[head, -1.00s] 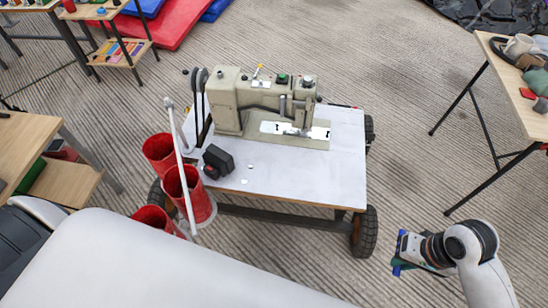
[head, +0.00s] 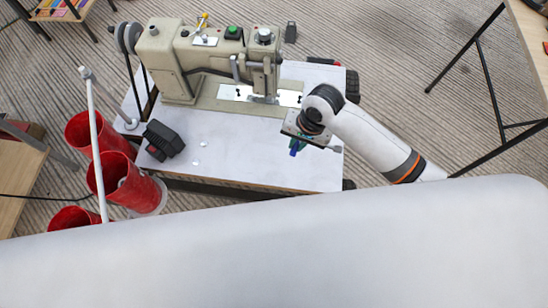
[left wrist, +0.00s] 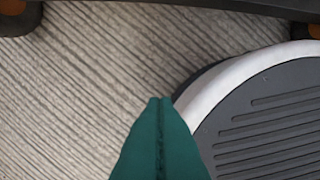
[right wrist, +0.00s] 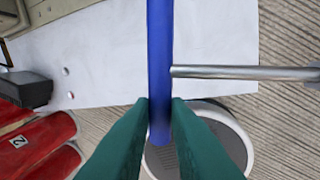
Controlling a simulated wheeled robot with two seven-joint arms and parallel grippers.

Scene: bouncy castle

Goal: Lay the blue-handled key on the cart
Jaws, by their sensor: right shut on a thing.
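My right gripper (head: 297,143) is shut on the blue-handled key, above the front right part of the cart. In the right wrist view the key's blue handle (right wrist: 160,60) runs between the green fingers (right wrist: 160,112), and its metal shaft (right wrist: 240,72) sticks out to the right. The cart (head: 235,160) has a white top; its bare surface (right wrist: 110,60) lies below the key in the right wrist view. The height of the key above the top is hard to judge. My left gripper (left wrist: 160,100) has its fingers together, empty, over the floor; it is not in the head view.
A sewing machine (head: 215,62) stands on the cart's far side. A black box (head: 163,140) and two small white discs lie on its left part. Red cups (head: 125,180) hang at the left edge beside a white rod (head: 96,150). The front middle of the top is free.

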